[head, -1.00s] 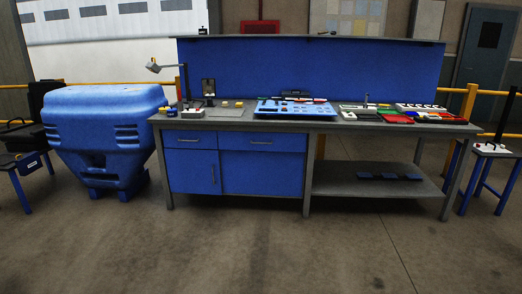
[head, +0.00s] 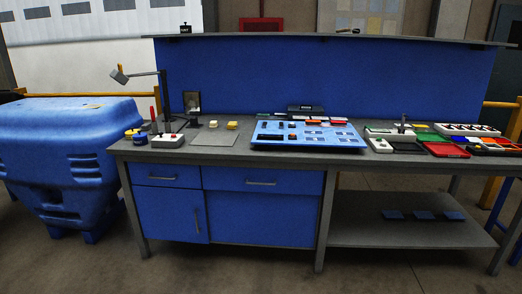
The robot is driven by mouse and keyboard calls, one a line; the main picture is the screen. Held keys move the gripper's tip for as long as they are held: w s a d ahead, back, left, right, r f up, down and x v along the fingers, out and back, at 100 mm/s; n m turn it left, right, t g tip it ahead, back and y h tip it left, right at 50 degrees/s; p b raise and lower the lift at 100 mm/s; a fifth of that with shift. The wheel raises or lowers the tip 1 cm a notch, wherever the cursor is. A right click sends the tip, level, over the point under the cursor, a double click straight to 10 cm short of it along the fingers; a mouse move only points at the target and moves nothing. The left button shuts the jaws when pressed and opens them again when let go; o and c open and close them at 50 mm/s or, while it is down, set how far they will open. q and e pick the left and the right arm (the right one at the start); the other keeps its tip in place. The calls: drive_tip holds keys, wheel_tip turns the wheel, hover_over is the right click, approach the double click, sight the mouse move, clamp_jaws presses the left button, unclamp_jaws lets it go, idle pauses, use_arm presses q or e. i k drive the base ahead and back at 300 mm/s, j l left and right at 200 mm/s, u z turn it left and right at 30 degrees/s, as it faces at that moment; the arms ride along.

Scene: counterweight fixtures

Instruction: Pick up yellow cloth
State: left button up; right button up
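Two small yellow items lie on the workbench, left of the blue panel. One is a pale yellow block-like piece (head: 213,124) at the back of a grey mat. The other is a stronger yellow piece (head: 232,125) just right of it. They are too small to tell which, if either, is the yellow cloth. Neither of my grippers is in view.
The grey-topped workbench (head: 225,158) has blue drawers below. A desk lamp (head: 165,95) and a white box with a red knob (head: 168,140) stand at left. A blue panel (head: 308,136) lies mid-bench, coloured trays (head: 445,150) at right. Bare floor lies in front.

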sight(232, 125)
drive_tip(key=i+u, duration=0.15)
drive_tip(key=i, duration=0.45)
drive_tip(key=i+l+u, duration=0.1)
drive_tip(key=i, duration=0.5)
drive_tip(key=i+l+u, duration=0.15)
drive_tip(key=i, duration=0.45)
drive_tip(key=l, duration=0.1)
